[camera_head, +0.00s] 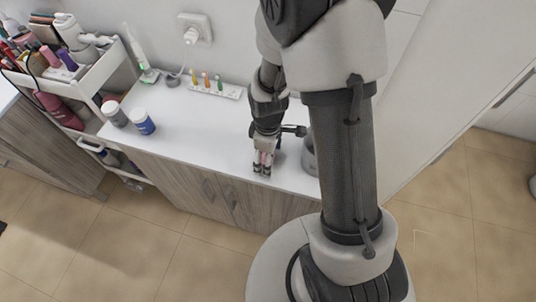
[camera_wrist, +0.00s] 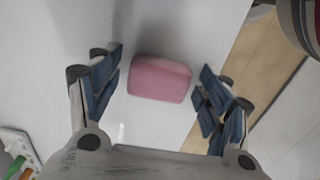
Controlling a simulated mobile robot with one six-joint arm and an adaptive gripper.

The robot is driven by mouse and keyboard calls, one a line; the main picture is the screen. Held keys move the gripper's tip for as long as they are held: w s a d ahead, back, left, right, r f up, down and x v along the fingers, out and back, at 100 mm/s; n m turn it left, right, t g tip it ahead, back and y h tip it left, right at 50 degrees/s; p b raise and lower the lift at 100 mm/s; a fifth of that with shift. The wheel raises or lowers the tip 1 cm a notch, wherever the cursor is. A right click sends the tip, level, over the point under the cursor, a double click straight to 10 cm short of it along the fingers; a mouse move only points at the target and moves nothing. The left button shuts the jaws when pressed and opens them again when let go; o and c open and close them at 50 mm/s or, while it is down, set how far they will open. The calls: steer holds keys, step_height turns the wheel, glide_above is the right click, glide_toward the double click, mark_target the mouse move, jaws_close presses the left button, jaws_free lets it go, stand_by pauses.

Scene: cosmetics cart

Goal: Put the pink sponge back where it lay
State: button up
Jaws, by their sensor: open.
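The pink sponge (camera_wrist: 159,79) is a rounded block lying on the white counter (camera_wrist: 55,75) in the wrist view. My gripper (camera_wrist: 158,92) is open, with one blue-padded finger pair on each side of the sponge and a visible gap to each. In the head view my gripper (camera_head: 262,170) points down over the counter's front part, near its edge. A little pink shows between the fingers there, and the rest of the sponge is hidden.
A grey container (camera_head: 309,155) stands right of my gripper, partly behind my arm. A white holder with coloured brushes (camera_head: 217,90) is at the back. Two jars (camera_head: 142,122) stand at the left, beside a loaded cart (camera_head: 100,75). The counter's middle is clear.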

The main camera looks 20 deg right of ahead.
steer(key=s+r+m+t+p, duration=0.1)
steer(key=s+r+m+p, duration=0.15)
steer(key=r, duration=1.05)
steer(key=s+r+m+t+p, duration=0.1)
steer(key=s+r+m, duration=0.2)
steer(key=r, duration=0.9)
steer(key=s+r+m+t, duration=0.2)
steer(key=s+r+m, duration=0.3)
steer(key=s, duration=0.4)
steer(key=shift+s+a+r+t, duration=0.15)
steer(key=shift+r+t, duration=0.15)
steer(key=shift+r, duration=0.55)
